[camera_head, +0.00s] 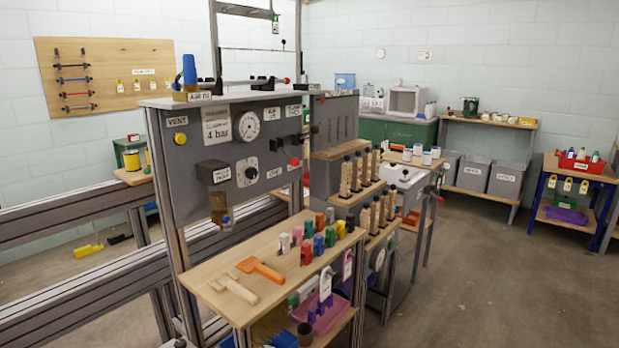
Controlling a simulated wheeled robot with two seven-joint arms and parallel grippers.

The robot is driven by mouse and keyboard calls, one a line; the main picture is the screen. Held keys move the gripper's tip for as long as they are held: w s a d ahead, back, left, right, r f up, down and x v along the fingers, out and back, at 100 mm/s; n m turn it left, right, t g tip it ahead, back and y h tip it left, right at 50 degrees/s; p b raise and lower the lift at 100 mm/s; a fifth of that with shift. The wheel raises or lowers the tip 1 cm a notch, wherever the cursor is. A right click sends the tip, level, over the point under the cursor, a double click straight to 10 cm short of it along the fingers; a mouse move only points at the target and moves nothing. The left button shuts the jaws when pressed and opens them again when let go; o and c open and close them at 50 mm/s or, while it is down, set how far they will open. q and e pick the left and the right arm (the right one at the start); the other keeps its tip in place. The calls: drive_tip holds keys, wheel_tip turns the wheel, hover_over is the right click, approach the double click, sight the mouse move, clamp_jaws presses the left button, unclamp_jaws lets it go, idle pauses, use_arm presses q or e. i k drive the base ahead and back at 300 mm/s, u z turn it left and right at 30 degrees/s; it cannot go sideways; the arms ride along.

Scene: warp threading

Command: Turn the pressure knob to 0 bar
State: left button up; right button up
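A grey control panel (190,150) stands upright left of centre. It carries a round white gauge (246,126) and a sign (216,122) reading "4 bar". The gauge needle is too small to read. Below the gauge, a dark round knob (251,173) sits on a light plate. Its label and pointer setting are too small to read, so I cannot tell for certain that it is the pressure knob. A yellow button (180,138) is under the "VENT" label. Neither of my grippers is in view.
A wooden shelf (215,293) juts out below the panel, holding an orange tool (260,268), a wooden tool (233,288) and several coloured spools. A black lever (284,151) with a red tip sticks out at the panel's right. Open floor (500,270) lies to the right.

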sight(250, 173)
drive_tip(key=z, duration=0.1)
drive_tip(key=i, duration=1)
drive_tip(key=u, duration=0.35)
